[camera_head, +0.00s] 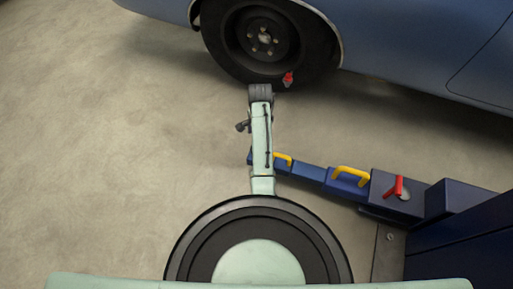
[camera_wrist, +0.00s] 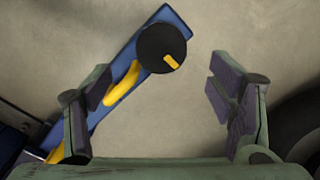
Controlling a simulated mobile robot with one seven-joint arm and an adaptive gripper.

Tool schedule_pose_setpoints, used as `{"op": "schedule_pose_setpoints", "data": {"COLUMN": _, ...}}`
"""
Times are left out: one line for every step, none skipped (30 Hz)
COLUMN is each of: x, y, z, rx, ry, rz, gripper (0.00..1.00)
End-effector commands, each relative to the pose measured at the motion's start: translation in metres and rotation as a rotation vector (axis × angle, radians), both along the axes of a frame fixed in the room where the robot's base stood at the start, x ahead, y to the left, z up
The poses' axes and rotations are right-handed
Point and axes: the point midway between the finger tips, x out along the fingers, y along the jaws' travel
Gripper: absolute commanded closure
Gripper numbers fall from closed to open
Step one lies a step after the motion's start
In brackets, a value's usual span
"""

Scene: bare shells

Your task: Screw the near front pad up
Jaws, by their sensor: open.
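The pad (camera_wrist: 155,42) is a round black disc with a yellow mark on its top, at the end of a blue lift arm (camera_wrist: 125,62) in the wrist view. My gripper (camera_wrist: 160,108) is open and empty, its two dark-padded fingers wide apart. The pad lies beyond the fingertips in the picture, between their lines and left of the middle, apart from both. In the head view the blue lift arm (camera_head: 310,173) runs in from the right behind my arm, which hides the pad and my fingers there.
A blue car (camera_head: 410,35) stands at the top, its black wheel (camera_head: 265,40) beyond my arm, with a small red item (camera_head: 288,78) beside it. Yellow handles (camera_head: 351,176) and a red lever (camera_head: 397,188) rise on the lift. Open concrete floor lies left.

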Motion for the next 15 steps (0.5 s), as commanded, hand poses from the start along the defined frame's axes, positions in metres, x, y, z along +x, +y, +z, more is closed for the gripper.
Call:
{"op": "schedule_pose_setpoints", "data": {"x": -0.001, "y": 0.0, "z": -0.013, "rx": 0.0, "ry": 0.004, "rz": 0.0, "gripper": 0.24}}
{"op": "schedule_pose_setpoints", "data": {"x": -0.001, "y": 0.0, "z": -0.019, "rx": 0.0, "ry": 0.003, "rz": 0.001, "gripper": 0.24}}
{"op": "schedule_pose_setpoints", "data": {"x": -0.001, "y": 0.0, "z": -0.027, "rx": 0.0, "ry": 0.004, "rz": 0.001, "gripper": 0.24}}
{"op": "schedule_pose_setpoints", "data": {"x": -0.001, "y": 0.0, "z": -0.032, "rx": 0.0, "ry": 0.002, "rz": 0.001, "gripper": 0.24}}
{"op": "schedule_pose_setpoints", "data": {"x": -0.001, "y": 0.0, "z": -0.038, "rx": 0.0, "ry": 0.002, "rz": 0.002, "gripper": 0.24}}
{"op": "schedule_pose_setpoints", "data": {"x": 0.0, "y": 0.0, "z": -0.045, "rx": 0.0, "ry": 0.001, "rz": 0.002, "gripper": 0.24}}
{"op": "schedule_pose_setpoints", "data": {"x": 0.0, "y": 0.0, "z": -0.05, "rx": 0.001, "ry": 0.0, "rz": 0.002, "gripper": 0.24}}
{"op": "schedule_pose_setpoints", "data": {"x": 0.0, "y": 0.0, "z": -0.055, "rx": 0.0, "ry": 0.001, "rz": 0.002, "gripper": 0.24}}
{"op": "schedule_pose_setpoints", "data": {"x": 0.0, "y": 0.0, "z": -0.061, "rx": 0.0, "ry": -0.001, "rz": 0.002, "gripper": 0.24}}
{"op": "schedule_pose_setpoints", "data": {"x": 0.0, "y": 0.001, "z": -0.065, "rx": 0.0, "ry": -0.001, "rz": 0.003, "gripper": 0.24}}
{"op": "schedule_pose_setpoints", "data": {"x": 0.0, "y": 0.001, "z": -0.068, "rx": 0.0, "ry": 0.0, "rz": 0.003, "gripper": 0.24}}
{"op": "schedule_pose_setpoints", "data": {"x": 0.0, "y": 0.001, "z": -0.072, "rx": 0.001, "ry": -0.002, "rz": 0.003, "gripper": 0.24}}
{"op": "schedule_pose_setpoints", "data": {"x": 0.0, "y": 0.001, "z": -0.074, "rx": 0.0, "ry": -0.002, "rz": 0.003, "gripper": 0.24}}
{"op": "schedule_pose_setpoints", "data": {"x": 0.0, "y": 0.001, "z": -0.076, "rx": 0.0, "ry": -0.002, "rz": 0.003, "gripper": 0.24}}
{"op": "schedule_pose_setpoints", "data": {"x": 0.0, "y": 0.001, "z": -0.079, "rx": 0.0, "ry": -0.002, "rz": 0.003, "gripper": 0.24}}
